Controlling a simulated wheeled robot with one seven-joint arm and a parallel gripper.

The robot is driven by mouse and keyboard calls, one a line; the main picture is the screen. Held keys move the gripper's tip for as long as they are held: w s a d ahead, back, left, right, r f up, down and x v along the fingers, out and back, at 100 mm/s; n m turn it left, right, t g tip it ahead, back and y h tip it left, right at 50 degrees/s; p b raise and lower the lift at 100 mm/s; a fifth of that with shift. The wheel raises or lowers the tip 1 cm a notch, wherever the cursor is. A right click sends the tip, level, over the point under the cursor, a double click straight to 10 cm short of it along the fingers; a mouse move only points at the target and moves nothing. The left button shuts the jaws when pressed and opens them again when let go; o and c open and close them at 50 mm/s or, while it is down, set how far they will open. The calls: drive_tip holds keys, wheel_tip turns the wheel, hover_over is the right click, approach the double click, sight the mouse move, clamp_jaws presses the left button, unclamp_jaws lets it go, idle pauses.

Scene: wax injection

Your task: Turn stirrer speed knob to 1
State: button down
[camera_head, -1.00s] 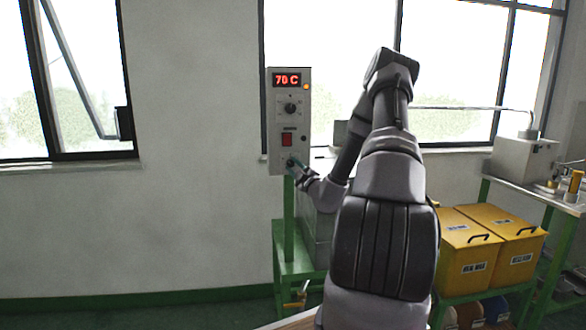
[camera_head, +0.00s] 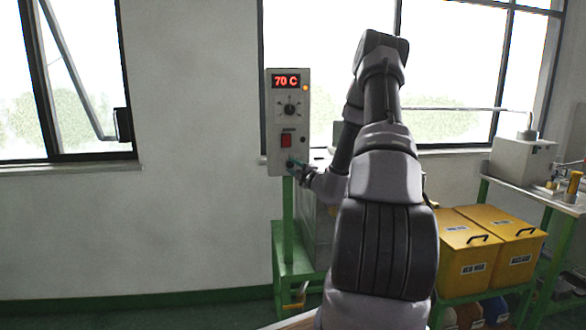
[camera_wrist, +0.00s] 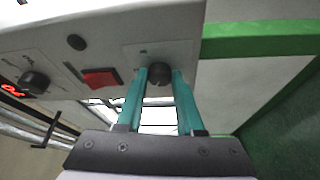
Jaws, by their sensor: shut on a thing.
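The control panel (camera_head: 272,133) is a pale upright box on a green post, with a red display reading 70 C. Its lower black knob (camera_wrist: 159,73), below the red switch (camera_head: 286,140), sits between the two teal fingers of my gripper (camera_wrist: 159,78) in the wrist view. The gripper is shut on this knob. In the head view my gripper (camera_head: 293,166) reaches the panel's lower part, and the knob is mostly hidden there. The lower knob's dial setting cannot be read. A second black knob (camera_head: 289,109) sits higher, under the display; it also shows in the wrist view (camera_wrist: 34,82).
A green stand (camera_head: 290,240) carries the panel and a metal tank partly hidden behind my arm. Yellow lidded bins (camera_head: 468,250) stand at the right. A machine (camera_head: 525,158) rests on the bench behind them. The wall left of the panel is clear.

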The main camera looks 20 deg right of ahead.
drive_tip(key=shift+f, duration=0.1)
drive_tip(key=c, duration=0.5)
unclamp_jaws()
drive_tip(key=shift+c, duration=0.2)
drive_tip(key=shift+s, duration=0.1)
drive_tip(key=s+d, duration=0.1)
drive_tip(key=s, duration=0.9)
drive_tip(key=shift+s+f, duration=0.3)
drive_tip(key=shift+f, duration=0.05)
drive_tip(key=shift+d, duration=0.1)
